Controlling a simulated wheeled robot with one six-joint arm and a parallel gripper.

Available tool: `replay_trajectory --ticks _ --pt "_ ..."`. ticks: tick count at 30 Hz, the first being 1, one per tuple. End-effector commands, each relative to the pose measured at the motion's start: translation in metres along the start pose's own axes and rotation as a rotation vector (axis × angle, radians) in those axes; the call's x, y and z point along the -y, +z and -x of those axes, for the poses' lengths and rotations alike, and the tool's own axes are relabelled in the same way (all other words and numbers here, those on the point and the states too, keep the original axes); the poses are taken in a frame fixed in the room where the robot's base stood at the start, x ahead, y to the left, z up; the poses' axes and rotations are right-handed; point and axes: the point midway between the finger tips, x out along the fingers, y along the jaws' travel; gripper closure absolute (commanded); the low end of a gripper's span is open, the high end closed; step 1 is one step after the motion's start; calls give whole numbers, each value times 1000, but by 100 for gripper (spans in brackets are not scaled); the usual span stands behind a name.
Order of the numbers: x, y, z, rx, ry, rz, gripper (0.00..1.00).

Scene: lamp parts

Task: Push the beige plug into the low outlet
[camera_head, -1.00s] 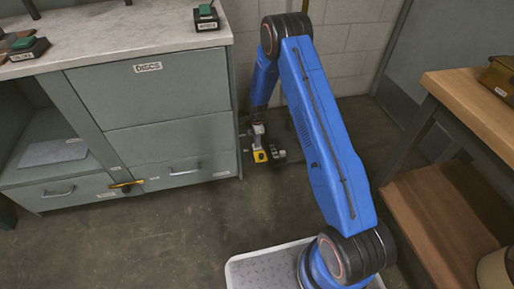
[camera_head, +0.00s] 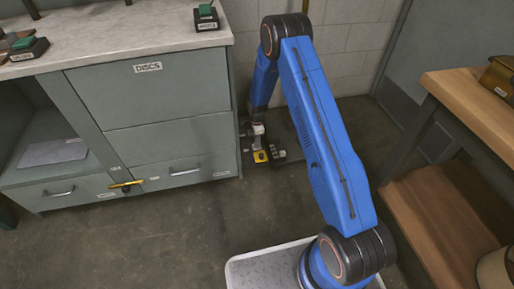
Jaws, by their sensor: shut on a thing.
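My gripper (camera_head: 262,155) is low near the floor, beside the right side of the grey-green cabinet, at the end of my blue arm. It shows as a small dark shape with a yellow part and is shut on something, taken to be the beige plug. The plug itself cannot be made out at this size, and my gripper and wrist hide that spot. The low outlet cannot be made out either. Whether plug and outlet touch cannot be told.
The grey-green cabinet (camera_head: 165,95) with a "DISCS" drawer stands close on the left of my gripper. A wooden bench (camera_head: 476,112) with a lower shelf stands at the right. A block wall (camera_head: 345,50) is behind. The concrete floor (camera_head: 180,235) in front of the cabinet is clear.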

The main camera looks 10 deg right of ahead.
Motion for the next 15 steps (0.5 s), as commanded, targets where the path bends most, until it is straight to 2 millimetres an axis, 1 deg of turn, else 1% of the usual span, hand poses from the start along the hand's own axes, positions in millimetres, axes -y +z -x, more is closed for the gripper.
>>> replay_trajectory --ticks 14,15 --pt "-1 0 -1 0 1 0 100" --pt "-1 0 -1 0 1 0 73"
